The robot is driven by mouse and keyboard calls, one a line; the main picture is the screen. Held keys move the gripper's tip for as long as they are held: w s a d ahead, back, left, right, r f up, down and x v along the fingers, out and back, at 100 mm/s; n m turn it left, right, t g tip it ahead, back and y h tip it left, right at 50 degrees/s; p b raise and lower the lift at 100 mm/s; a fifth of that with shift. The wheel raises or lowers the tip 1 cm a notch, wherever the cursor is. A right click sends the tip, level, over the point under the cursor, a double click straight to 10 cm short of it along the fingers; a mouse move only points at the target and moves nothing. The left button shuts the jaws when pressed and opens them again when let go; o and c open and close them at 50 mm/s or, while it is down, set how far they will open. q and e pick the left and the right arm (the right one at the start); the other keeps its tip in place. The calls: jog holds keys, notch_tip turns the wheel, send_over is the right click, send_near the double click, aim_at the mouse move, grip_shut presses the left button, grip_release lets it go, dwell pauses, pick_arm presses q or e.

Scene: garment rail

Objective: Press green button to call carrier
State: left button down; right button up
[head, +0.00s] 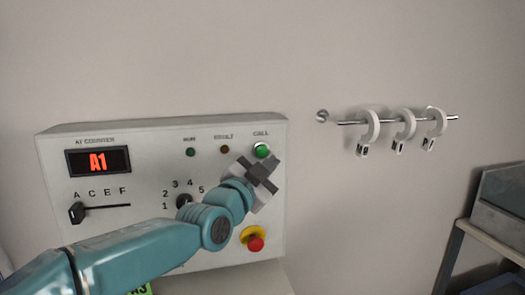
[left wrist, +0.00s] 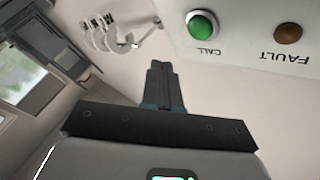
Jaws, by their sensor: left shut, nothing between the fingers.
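The green CALL button (head: 262,150) sits in a metal ring at the upper right of the control panel (head: 110,235). It also shows large at the top of the left wrist view (left wrist: 202,25). My left gripper (head: 262,170) is shut and empty, just below the button in the head view. In the left wrist view its closed fingertips (left wrist: 160,66) are to the lower left of the button, and I see no contact. My right gripper is not in view.
The panel has a red display (head: 98,161) reading A1, a slider (head: 76,212), a dial (head: 184,201) and a red emergency knob (head: 255,243). A rail (head: 350,122) with three white hooks is on the wall to the right. A shelf (head: 490,240) stands far right.

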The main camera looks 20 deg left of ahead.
aim_at(262, 151)
pick_arm(q)
jog(key=shift+w+a+r+p, duration=0.1)
jog(key=shift+w+a+p, duration=0.35)
jog(key=shift+w+a, duration=0.35)
jog(key=shift+w+a+r+p, duration=0.1)
jog(key=shift+w+a+p, duration=0.35)
jog(key=shift+w, duration=0.55)
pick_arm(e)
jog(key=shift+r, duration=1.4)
pick_arm(q)
jog(key=shift+f, duration=0.1)
jog(key=shift+w+a, duration=0.15)
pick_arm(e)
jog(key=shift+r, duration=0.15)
pick_arm(q)
jog(key=shift+w+a, duration=0.15)
jog(key=shift+w, duration=0.1)
